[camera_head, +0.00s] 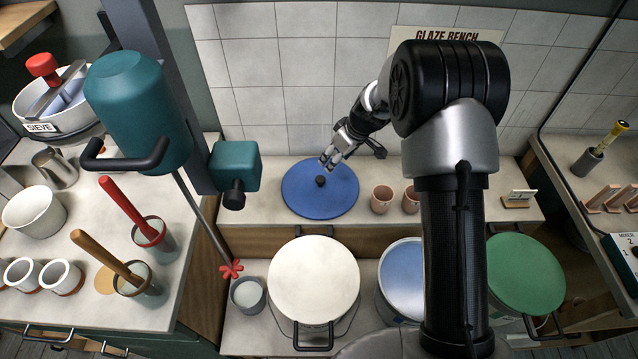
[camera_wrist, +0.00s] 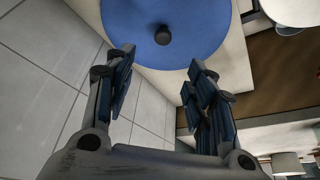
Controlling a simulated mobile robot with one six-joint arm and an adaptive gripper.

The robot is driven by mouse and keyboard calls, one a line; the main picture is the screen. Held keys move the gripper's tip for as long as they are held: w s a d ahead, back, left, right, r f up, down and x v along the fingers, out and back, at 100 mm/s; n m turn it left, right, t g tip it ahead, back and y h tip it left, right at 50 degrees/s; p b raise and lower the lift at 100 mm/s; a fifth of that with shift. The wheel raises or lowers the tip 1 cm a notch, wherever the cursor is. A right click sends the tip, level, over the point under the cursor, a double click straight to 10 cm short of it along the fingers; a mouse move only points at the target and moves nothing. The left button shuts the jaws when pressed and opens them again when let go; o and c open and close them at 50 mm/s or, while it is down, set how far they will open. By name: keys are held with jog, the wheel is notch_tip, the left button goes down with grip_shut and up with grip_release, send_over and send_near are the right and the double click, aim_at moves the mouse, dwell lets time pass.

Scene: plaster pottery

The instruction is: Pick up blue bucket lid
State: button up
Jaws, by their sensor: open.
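The blue bucket lid (camera_head: 302,197) is a round blue disc with a small black knob (camera_head: 320,181) at its centre. It lies flat on the back shelf against the tiled wall. In the wrist view the blue lid (camera_wrist: 205,30) and its knob (camera_wrist: 163,35) show at the top, beyond the fingertips. My gripper (camera_head: 331,160) is above the lid's back edge, just beyond the knob. Its two fingers (camera_wrist: 160,75) are spread apart with nothing between them. I cannot tell the exact height over the lid.
Pinkish cups (camera_head: 382,199) stand right of the lid. Below the shelf are a white-lidded bucket (camera_head: 313,275), an uncovered bucket with blue contents (camera_head: 403,280) and a green-lidded bucket (camera_head: 526,272). A teal mixer (camera_head: 138,110) stands at left. The tiled wall (camera_head: 290,60) is close behind my gripper.

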jog(key=b, duration=0.2)
send_over(321, 179)
jog(key=d, duration=0.2)
jog(key=f, duration=0.6)
jog(key=s+f, duration=0.1)
jog(key=f, duration=0.2)
jog(key=shift+a, duration=0.15)
jog(key=x, duration=0.2)
jog(key=b+x, duration=0.1)
jog(key=x, duration=0.2)
jog(key=shift+s+f, duration=0.2)
jog(key=shift+r, duration=0.1)
grip_shut()
